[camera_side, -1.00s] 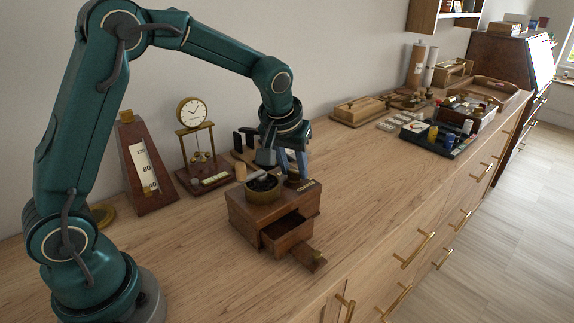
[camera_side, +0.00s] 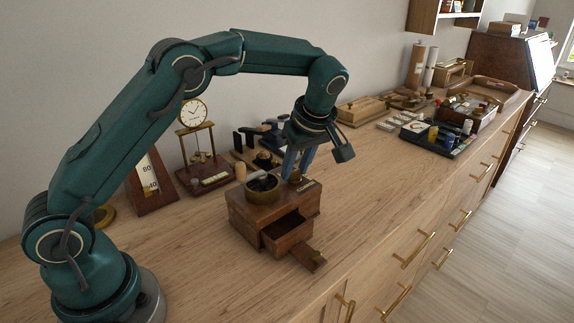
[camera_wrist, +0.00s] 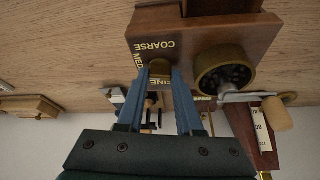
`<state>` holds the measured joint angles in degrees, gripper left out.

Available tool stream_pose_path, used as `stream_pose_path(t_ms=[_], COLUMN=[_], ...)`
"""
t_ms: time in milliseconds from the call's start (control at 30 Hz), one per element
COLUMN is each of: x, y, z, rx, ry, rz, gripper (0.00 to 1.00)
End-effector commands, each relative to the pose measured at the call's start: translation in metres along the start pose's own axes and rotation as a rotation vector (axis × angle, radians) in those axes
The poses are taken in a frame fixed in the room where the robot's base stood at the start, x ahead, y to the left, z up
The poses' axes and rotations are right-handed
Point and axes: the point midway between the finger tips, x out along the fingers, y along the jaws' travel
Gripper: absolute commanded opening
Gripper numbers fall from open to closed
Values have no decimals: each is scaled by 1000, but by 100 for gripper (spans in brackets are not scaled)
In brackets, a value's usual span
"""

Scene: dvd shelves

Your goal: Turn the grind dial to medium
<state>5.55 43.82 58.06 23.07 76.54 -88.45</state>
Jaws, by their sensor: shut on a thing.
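A wooden coffee grinder (camera_side: 258,212) stands on the counter with a brass bowl (camera_side: 262,190) and a crank on top. Its small drawer (camera_side: 288,232) is pulled open at the front. My gripper (camera_side: 298,168) points down at the grinder's top beside the bowl. In the wrist view my gripper's two blue fingers (camera_wrist: 160,74) are shut on the brass grind dial (camera_wrist: 160,68), one on each side. The COARSE label (camera_wrist: 155,47) shows in full; MEDIUM and FINE are partly covered by the fingers. I cannot tell where the dial points.
A clock (camera_side: 193,114) on a stand and a metronome (camera_side: 151,182) stand behind. A tray of bottles (camera_side: 436,138) is farther right. The counter in front is clear.

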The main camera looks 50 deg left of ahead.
Motion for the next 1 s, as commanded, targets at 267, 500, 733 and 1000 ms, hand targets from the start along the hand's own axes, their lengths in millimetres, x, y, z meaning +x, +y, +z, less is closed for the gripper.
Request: stream_pose_path(t_ms=[267, 500, 733, 1000], x=[0, 0, 0, 0], y=[2, 2, 2, 2], z=[0, 0, 0, 0], rx=[-139, -190, -200, -199], ry=[-1, -1, -2, -2], rz=[-53, -74, -78, -77], gripper=[0, 0, 0, 50])
